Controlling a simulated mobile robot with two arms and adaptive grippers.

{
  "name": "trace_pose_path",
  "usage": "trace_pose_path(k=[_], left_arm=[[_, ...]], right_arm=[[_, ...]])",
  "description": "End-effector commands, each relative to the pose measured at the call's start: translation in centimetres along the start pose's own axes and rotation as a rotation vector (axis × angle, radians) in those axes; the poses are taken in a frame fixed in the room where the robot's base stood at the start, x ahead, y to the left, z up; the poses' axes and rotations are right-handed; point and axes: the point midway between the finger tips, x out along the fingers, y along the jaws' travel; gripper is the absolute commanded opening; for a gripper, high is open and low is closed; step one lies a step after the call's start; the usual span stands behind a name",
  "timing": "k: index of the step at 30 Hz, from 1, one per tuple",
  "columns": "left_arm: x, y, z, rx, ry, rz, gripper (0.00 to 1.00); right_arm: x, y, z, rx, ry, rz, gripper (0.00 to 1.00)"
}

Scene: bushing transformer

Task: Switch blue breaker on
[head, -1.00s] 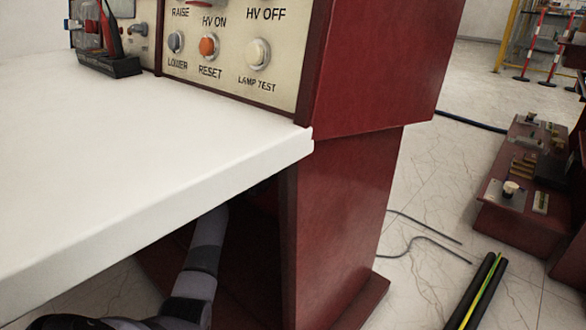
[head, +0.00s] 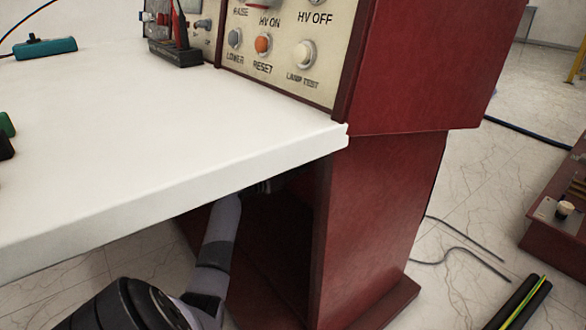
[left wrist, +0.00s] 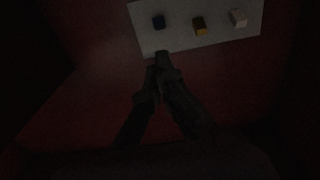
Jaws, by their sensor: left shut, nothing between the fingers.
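In the dark left wrist view, a pale panel (left wrist: 190,38) on a dark red wall carries three small switches. The left one (left wrist: 158,21) looks dark, perhaps the blue breaker; its colour is hard to tell.
The white tabletop (head: 180,140) overhangs my left arm. The red cabinet (head: 380,220) stands right of the arm, with a control panel (head: 285,50) above. A teal box (head: 45,48) lies on the tabletop. Cables (head: 465,250) lie on the floor at right.

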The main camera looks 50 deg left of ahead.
Motion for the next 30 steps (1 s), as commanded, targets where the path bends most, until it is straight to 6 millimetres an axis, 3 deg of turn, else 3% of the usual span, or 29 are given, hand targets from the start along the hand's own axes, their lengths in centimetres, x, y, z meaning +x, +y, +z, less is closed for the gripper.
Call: trace_pose_path(k=[3, 9, 30], left_arm=[[-1.9, -0.1, 0.0, 0.002, 0.002, -0.001, 0.0], [-3.4, -0.1, 0.0, -0.001, -0.001, -0.001, 0.0], [-3.5, -0.1, 0.1, 0.0, -0.001, 0.0, 0.0]], right_arm=[[0.0, 0.0, 0.0, 0.0, 0.0, 0.0, 0.4], [0.0, 0.0, 0.0, 0.0, 0.0, 0.0, 0.4], [0.0, 0.0, 0.0, 0.0, 0.0, 0.0, 0.4]])
